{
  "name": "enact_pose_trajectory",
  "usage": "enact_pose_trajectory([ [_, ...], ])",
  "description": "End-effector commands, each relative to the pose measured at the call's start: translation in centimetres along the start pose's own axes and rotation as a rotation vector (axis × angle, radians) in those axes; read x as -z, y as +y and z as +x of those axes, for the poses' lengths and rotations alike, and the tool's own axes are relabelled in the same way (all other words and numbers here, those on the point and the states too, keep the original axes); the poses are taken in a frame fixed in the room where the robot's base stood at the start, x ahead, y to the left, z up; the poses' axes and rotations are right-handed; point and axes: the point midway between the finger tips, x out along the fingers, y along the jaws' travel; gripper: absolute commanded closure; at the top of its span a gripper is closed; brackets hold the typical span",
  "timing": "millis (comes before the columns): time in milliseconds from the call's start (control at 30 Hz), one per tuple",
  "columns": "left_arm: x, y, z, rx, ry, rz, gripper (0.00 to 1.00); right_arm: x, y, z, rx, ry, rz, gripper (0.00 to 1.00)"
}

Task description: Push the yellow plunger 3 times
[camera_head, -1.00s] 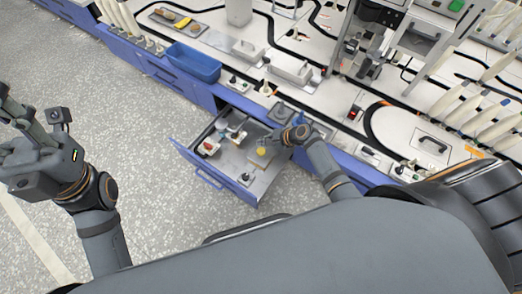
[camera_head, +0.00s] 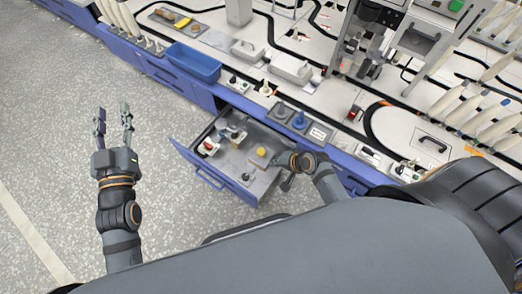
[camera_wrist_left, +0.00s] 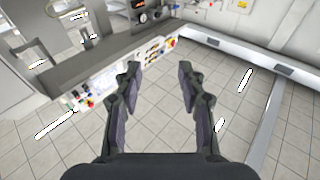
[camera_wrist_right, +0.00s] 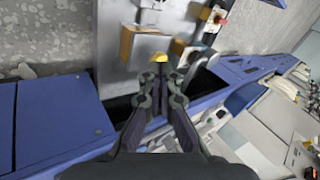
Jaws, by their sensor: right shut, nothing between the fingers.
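The yellow plunger (camera_head: 262,151) is a small round yellow button on a tan block inside the open drawer. It also shows in the right wrist view (camera_wrist_right: 159,57), just beyond the fingertips. My right gripper (camera_head: 277,162) is shut and empty, beside the plunger to its right in the head view; in the right wrist view its fingertips (camera_wrist_right: 160,76) meet just below the plunger. I cannot tell exactly how large the gap is. My left gripper (camera_head: 113,109) is open and empty over the floor, far left of the drawer; its spread fingers show in the left wrist view (camera_wrist_left: 159,70).
The blue drawer (camera_head: 212,181) stands open below the bench. It also holds a red-and-white item (camera_head: 208,147) and a small dark knob (camera_head: 246,177). A blue bin (camera_head: 193,62) and a blue peg-like piece (camera_head: 300,119) are on the bench. The floor at left is clear.

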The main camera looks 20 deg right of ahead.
Motion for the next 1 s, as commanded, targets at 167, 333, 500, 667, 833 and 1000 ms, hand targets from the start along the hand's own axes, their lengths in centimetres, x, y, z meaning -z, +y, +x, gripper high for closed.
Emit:
enact_pose_trajectory([
  [167, -11.8, 0.4, -4.3, -0.006, -0.445, -0.037, 0.60, -1.4, 0.9, -3.6, -0.062, 0.058, -0.288, 1.00],
  [333, -20.2, 1.2, -11.1, -0.023, -0.823, -0.071, 0.60, -2.0, 1.3, -7.1, -0.129, 0.104, -0.535, 1.00],
  [500, -24.4, 1.9, -16.8, -0.040, -1.068, -0.095, 0.60, -2.2, 1.4, -9.6, -0.179, 0.131, -0.694, 1.00],
  [667, -25.6, 2.3, -19.1, -0.048, -1.158, -0.105, 0.60, -2.1, 1.4, -10.5, -0.198, 0.140, -0.752, 1.00],
  [833, -25.7, 2.3, -19.2, -0.048, -1.165, -0.106, 0.60, -2.1, 1.4, -10.5, -0.200, 0.141, -0.757, 1.00],
  [1000, -25.6, 2.3, -19.2, -0.048, -1.163, -0.105, 0.60, -2.1, 1.4, -10.5, -0.199, 0.141, -0.755, 1.00],
])
